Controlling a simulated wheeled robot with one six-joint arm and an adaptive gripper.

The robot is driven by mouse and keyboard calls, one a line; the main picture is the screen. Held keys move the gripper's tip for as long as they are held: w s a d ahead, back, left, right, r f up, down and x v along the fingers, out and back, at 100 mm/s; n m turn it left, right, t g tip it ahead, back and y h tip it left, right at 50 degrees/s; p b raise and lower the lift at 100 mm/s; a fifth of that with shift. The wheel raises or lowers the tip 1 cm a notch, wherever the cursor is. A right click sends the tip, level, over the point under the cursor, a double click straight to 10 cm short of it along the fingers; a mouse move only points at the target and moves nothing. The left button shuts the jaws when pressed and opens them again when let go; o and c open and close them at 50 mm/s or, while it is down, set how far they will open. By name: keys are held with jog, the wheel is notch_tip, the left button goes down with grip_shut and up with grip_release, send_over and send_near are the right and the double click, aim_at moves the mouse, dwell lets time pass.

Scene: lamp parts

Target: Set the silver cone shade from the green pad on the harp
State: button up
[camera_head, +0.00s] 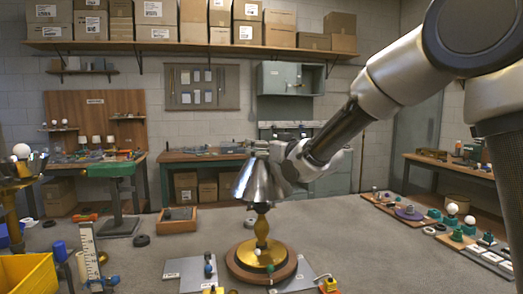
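The harp is not visible; the shade covers the top of the stem. I cannot tell whether the shade rests on the harp or hangs just above it. My gripper (266,150) is at the narrow top of the shade, reaching in from the right. Its fingers are too small and overlapped to show whether they are closed on it. A green pad for the shade is not clearly identifiable.
The lamp base stands on a round brown plinth (240,272) on the grey table. Grey plates (183,272) with small parts lie beside it. A yellow bin (27,276) is at the front left, an orange tray (176,222) behind. Boards with lamp parts (411,213) line the right.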

jog(key=v, duration=1.1)
jog(key=s+d+f+m+g+h, duration=0.1)
jog(key=s+d+f+g+h, duration=0.25)
jog(key=d+f, duration=0.35)
jog(key=s+d+f+m+g+h, duration=0.1)
jog(key=s+d+f+g+h, duration=0.25)
jog(key=f, duration=0.55)
jog(key=s+d+r+m+g+h, duration=0.1)
jog(key=s+d+m+h, duration=0.1)
jog(key=s+d, duration=0.9)
jog(key=s+d+r+m+g+h, duration=0.1)
jog(key=s+d+m+h, duration=0.1)
jog(key=s+d, duration=0.9)
jog(key=shift+s+r+m+g, duration=0.4)
jog(key=shift+s+m, duration=0.4)
jog(key=shift+s, duration=0.25)
